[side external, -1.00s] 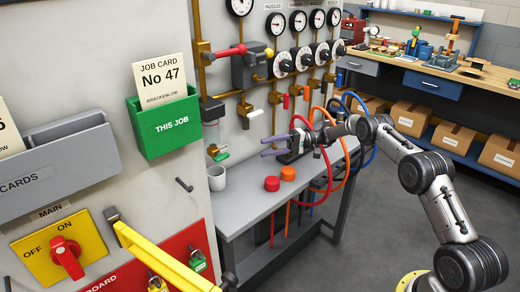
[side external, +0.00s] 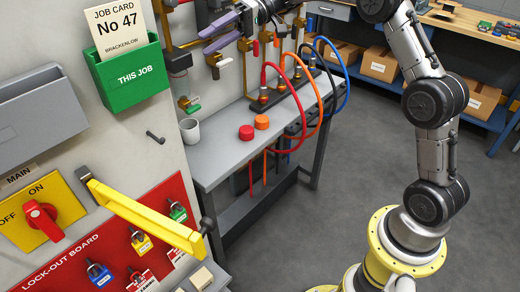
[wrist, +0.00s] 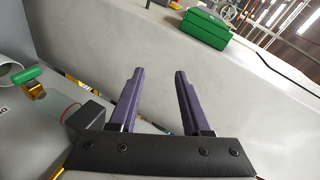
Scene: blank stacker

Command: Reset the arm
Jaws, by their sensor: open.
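My gripper (side external: 204,38) is at the top of the side external view, in front of the wall panel and above the grey bench (side external: 218,160). Its two purple fingers are apart with nothing between them. The wrist view shows the same open fingers (wrist: 160,73) against the pale panel. My arm reaches up from its yellow base at the lower right; its upper links run past the top edge of the picture.
A green job-card holder (side external: 130,78) is on the panel left of my gripper. A mug (side external: 190,131), a red cap (side external: 246,132), an orange cap (side external: 262,121) and coloured hoses (side external: 318,90) are on the bench. A yellow bar (side external: 145,218) juts out below. Grey floor around my base is clear.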

